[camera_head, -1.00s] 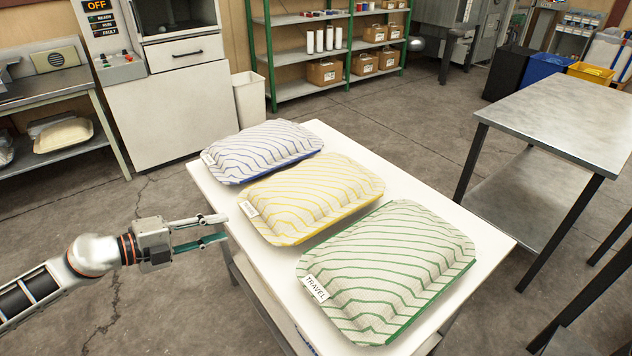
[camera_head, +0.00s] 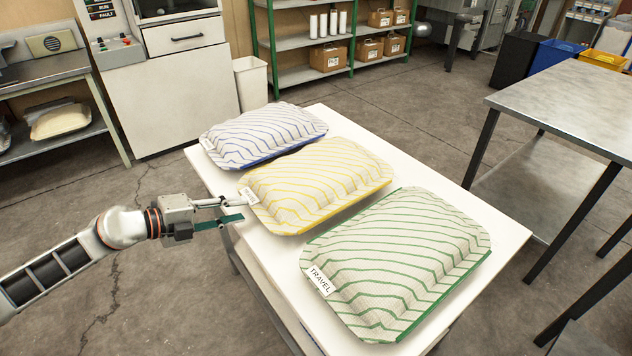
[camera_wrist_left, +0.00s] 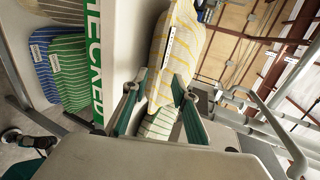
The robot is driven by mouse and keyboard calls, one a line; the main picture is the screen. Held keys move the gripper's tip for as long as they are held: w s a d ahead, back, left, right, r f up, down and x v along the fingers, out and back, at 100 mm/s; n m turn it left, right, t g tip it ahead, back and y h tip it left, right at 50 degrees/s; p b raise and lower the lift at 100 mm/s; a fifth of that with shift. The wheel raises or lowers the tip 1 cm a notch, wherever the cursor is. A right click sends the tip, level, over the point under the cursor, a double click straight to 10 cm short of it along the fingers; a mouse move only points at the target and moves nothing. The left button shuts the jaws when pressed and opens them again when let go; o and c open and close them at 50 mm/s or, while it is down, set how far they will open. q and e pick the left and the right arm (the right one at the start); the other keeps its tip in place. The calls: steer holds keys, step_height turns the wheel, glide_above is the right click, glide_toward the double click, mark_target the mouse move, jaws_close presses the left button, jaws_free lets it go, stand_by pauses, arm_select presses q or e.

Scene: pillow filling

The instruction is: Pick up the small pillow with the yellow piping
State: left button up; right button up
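The yellow-piped pillow (camera_head: 315,182) lies in the middle of the white table, between two others, with a white tag at its near-left corner. My left gripper (camera_head: 236,208) is open at that corner. Its upper finger reaches the tag; its lower finger is over the table's left edge. In the left wrist view the open fingers (camera_wrist_left: 160,77) stand either side of the pillow's near end (camera_wrist_left: 185,45). I cannot tell whether they touch it. My right gripper is not in view.
A blue-piped pillow (camera_head: 262,133) lies behind and a larger green-piped pillow (camera_head: 400,262) in front, tagged TRAVEL. The white table (camera_head: 480,222) has little bare room. A metal table (camera_head: 570,105) stands at right.

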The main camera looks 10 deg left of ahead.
mark_target(254, 207)
arm_select(q)
steer(key=x, duration=0.3)
steer(key=shift+a+p, duration=0.1)
steer(key=shift+p, duration=0.25)
steer(key=shift+w+d, duration=0.25)
steer(key=shift+d, duration=0.05)
steer(key=shift+w+d+f, duration=0.4)
steer(key=shift+w, duration=0.05)
steer(key=shift+w+d+f, duration=0.1)
steer(key=shift+w+d, duration=0.05)
steer(key=shift+d+f, duration=0.1)
steer(key=shift+d, duration=0.05)
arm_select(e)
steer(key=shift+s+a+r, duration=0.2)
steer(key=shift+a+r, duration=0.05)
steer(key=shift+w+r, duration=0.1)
arm_select(q)
jaws_close()
steer(key=shift+f, duration=0.15)
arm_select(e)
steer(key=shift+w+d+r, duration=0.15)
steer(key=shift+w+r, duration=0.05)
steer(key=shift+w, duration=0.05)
